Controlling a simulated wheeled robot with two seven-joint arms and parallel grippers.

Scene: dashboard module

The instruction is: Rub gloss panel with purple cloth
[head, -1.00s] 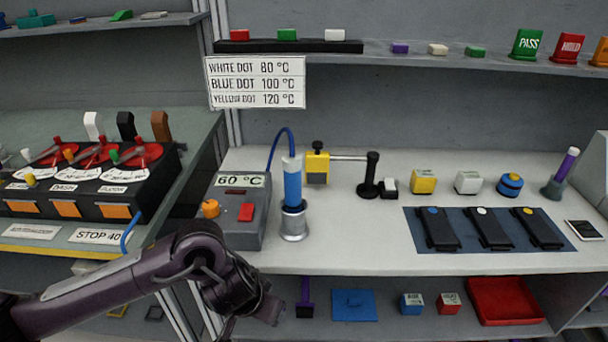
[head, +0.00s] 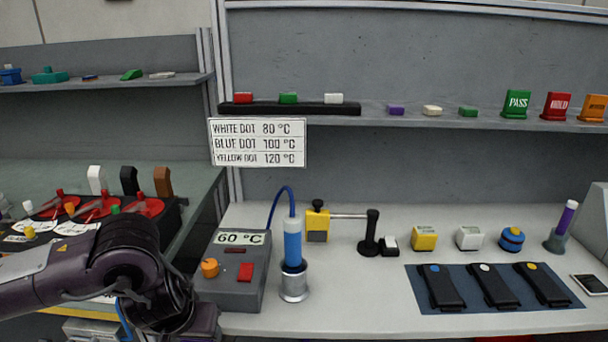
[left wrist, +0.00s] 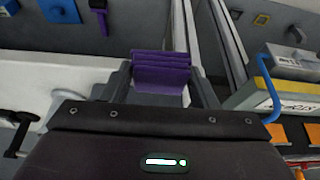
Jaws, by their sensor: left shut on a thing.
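My left gripper (left wrist: 161,88) is shut on a purple, folded-looking cloth (left wrist: 161,66), seen between its fingers in the left wrist view. In the head view, my left wrist is low at the left, in front of the heater box, and its fingertips and the cloth are out of sight. Several dark flat panels lie on a blue mat at the right of the bench: one with a blue dot (head: 441,288), one with a white dot (head: 491,287) and one with a yellow dot (head: 543,284). I cannot tell which thing is the gloss panel. My right gripper is not in view.
The heater box (head: 231,277) reads 60 °C, beside a blue hot-air tool (head: 292,243) in its stand. The bench front between stand and mat is clear.

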